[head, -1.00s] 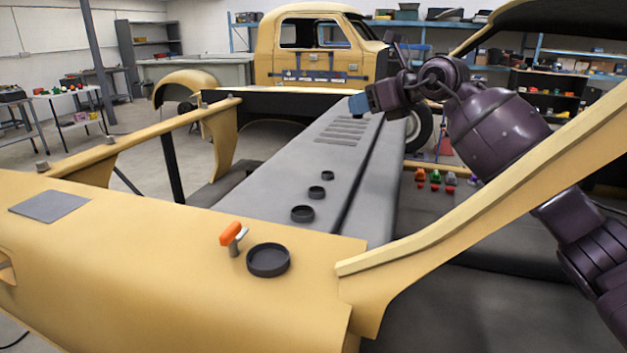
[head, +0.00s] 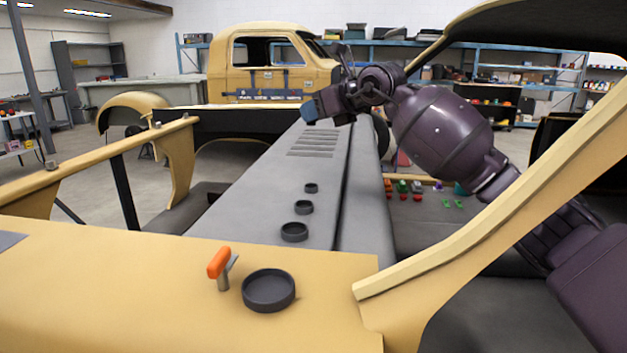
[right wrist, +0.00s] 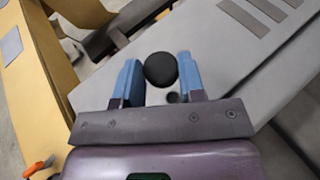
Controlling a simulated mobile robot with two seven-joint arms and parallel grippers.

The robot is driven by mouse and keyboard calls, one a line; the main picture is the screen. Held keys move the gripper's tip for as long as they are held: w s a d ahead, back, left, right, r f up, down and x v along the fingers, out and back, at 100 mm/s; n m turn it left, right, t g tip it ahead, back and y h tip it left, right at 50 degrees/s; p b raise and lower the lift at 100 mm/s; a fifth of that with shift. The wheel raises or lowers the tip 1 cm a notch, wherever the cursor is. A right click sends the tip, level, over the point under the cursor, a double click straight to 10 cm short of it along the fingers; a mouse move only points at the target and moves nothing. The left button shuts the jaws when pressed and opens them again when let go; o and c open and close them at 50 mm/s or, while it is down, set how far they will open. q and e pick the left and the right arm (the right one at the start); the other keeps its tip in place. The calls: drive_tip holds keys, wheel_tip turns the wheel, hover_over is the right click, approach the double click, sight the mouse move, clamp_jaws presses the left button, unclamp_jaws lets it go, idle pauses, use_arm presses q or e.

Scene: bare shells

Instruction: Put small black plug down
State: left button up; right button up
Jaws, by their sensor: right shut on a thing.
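The small black plug (right wrist: 161,69) is a round dark piece between the two blue fingers of my right gripper (right wrist: 159,78) in the right wrist view. The fingers are shut on it. In the head view my right gripper (head: 311,110) is above the far part of the long grey panel (head: 262,200), near its slots; the plug cannot be made out there. Below the plug, the right wrist view shows a smaller dark round spot (right wrist: 173,97) on the grey surface. My left gripper is not in view.
Three black round cups of falling size, the nearest being the largest cup (head: 294,231), stand in a row on the grey panel. A bigger black cup (head: 268,290) and an orange-handled tool (head: 219,264) are on the yellow body. A yellow pillar (head: 500,200) slopes across the right.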

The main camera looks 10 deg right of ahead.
drive_tip(key=b, duration=0.1)
hover_over(316, 187)
wheel_tip(316, 187, down, 10)
drive_tip(key=shift+f, duration=0.1)
drive_tip(key=shift+s+f+b, duration=0.1)
drive_tip(key=shift+f+b, duration=0.2)
drive_tip(key=shift+f, duration=0.25)
wheel_tip(316, 187, down, 4)
drive_tip(key=shift+r+b, duration=0.25)
drive_tip(key=shift+b, duration=0.05)
drive_tip(key=shift+r, duration=0.15)
drive_tip(key=shift+f, duration=0.3)
drive_tip(key=o, duration=0.9)
